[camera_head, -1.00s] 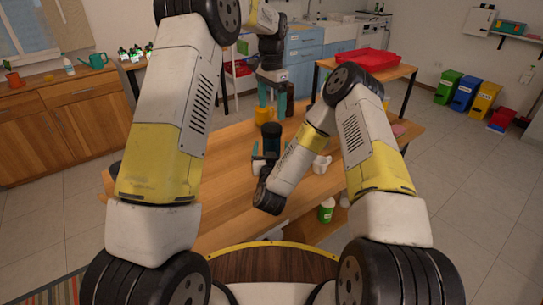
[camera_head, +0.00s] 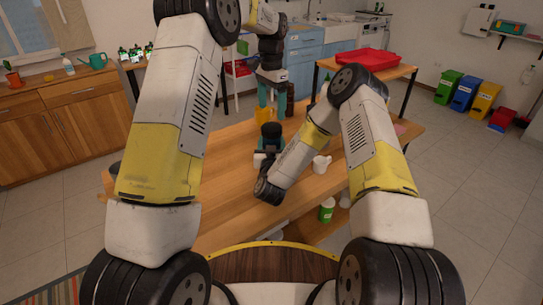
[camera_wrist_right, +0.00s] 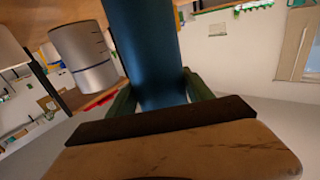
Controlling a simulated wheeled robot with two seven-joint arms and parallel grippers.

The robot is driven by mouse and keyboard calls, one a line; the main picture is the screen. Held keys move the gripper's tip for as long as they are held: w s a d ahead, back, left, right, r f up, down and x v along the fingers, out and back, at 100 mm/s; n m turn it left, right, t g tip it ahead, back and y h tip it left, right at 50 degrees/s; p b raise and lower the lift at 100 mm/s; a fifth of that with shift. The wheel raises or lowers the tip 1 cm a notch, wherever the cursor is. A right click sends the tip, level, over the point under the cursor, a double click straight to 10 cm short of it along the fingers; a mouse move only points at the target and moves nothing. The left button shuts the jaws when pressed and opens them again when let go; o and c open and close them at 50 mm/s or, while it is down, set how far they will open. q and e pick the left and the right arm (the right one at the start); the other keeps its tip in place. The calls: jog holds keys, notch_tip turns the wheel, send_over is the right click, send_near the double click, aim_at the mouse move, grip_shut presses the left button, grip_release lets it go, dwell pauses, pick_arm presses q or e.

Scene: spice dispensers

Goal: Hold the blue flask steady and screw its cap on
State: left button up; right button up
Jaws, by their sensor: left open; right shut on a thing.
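The blue flask (camera_wrist_right: 145,50) stands between the dark green fingers of my right gripper (camera_wrist_right: 160,95) in the right wrist view, and they are shut on its body. The flask runs off the top of that view. In the head view a black round top (camera_head: 271,130) shows above my right gripper (camera_head: 266,147). I cannot tell whether this is the cap or how it sits on the flask. My left gripper (camera_head: 274,103) points down, open, with teal fingers apart, above and behind the black top. Nothing shows held in it.
A yellow thing (camera_head: 261,116) stands behind the flask. A grey metal cylinder (camera_wrist_right: 85,55) is left of the flask in the wrist view. The table's left part is clear.

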aim_at(272, 126)
grip_shut()
pick_arm(q)
jog(key=n, duration=0.6)
jog(key=shift+n, duration=0.3)
jog(key=n, duration=0.7)
jog(key=shift+f, duration=4)
jog(key=shift+c, duration=0.4)
